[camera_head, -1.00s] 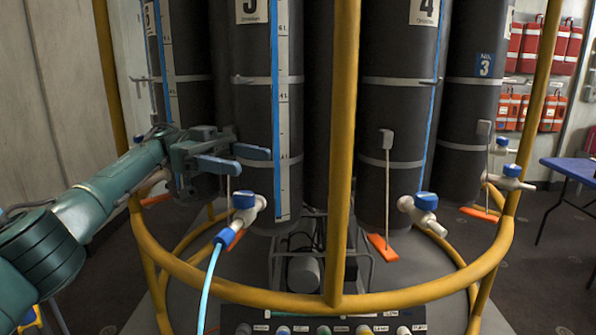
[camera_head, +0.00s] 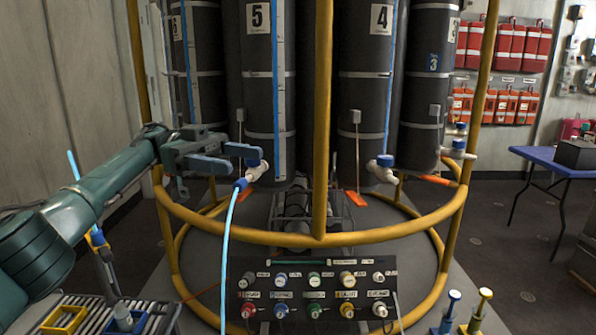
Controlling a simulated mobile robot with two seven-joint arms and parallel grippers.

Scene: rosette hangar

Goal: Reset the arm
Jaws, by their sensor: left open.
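My left arm comes in from the left, and my left gripper (camera_head: 226,157) is open in front of the dark cylinders at the left of the rosette. Its two blue-grey fingers point right and nothing shows between them. A white valve with a blue hose end (camera_head: 241,184) sits just right of and below the fingertips; I cannot tell whether they touch. A light blue hose (camera_head: 226,255) hangs down from it. My right gripper is not in view.
The yellow rail (camera_head: 318,240) rings the cylinders. A control panel (camera_head: 314,293) with several coloured connectors stands below it. A roller tray with a yellow bin (camera_head: 64,320) is at bottom left. A blue table (camera_head: 560,160) stands at right, with open floor before it.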

